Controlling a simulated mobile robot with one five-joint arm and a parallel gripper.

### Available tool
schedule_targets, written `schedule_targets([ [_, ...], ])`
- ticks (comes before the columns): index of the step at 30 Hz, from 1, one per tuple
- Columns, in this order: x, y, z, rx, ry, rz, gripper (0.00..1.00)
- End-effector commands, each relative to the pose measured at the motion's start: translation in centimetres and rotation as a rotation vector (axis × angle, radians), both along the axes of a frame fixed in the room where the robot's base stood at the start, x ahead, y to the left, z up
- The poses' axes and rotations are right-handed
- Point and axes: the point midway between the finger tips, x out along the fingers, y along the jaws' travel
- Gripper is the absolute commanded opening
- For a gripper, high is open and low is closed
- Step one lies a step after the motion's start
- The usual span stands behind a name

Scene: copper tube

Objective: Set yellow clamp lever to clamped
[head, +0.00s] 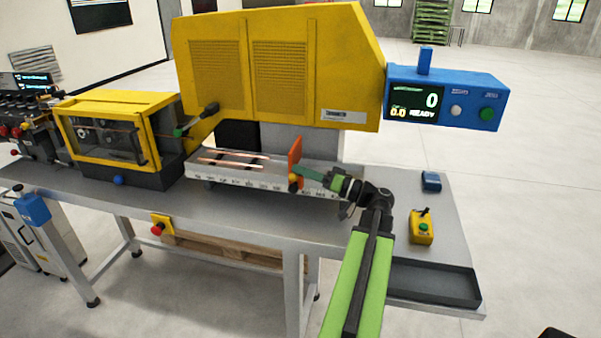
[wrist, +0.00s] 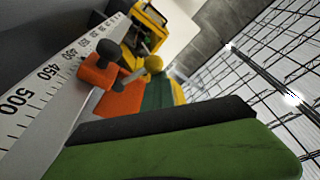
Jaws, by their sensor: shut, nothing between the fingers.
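The yellow clamp lever (head: 293,178) shows as a yellow ball at the foot of an upright orange stop plate (head: 295,152) on the ruled rail. In the wrist view its yellow ball (wrist: 154,64) sits at the end of a short grey stem that rises slantwise from the orange stop block (wrist: 119,102). A dark round knob (wrist: 107,48) stands beside it. My gripper (head: 302,173) is shut and empty, with its green tip just right of the yellow ball. I cannot tell whether it touches the ball. My gripper's green and black body fills the lower wrist view.
The white ruled rail (head: 245,181) runs along the bench, with copper tubes (head: 232,161) above it. The yellow machine (head: 275,65) stands behind, with a blue display box (head: 445,97) at right. A yellow button box (head: 421,228) and dark tray (head: 430,280) are right of my arm.

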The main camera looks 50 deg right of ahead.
Motion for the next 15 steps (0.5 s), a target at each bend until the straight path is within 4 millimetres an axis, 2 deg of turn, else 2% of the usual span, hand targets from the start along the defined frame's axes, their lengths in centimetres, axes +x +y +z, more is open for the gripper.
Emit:
schedule_targets([
  [7, 1.2, -1.9, 4.7, 0.001, -0.002, 0.006, 0.00],
  [8, -0.1, -2.0, 3.1, 0.000, -0.001, 0.002, 0.00],
  [9, -1.2, -2.3, 2.6, 0.001, -0.002, -0.002, 0.00],
  [15, -5.5, -3.5, 1.7, 0.002, -0.003, 0.000, 0.00],
])
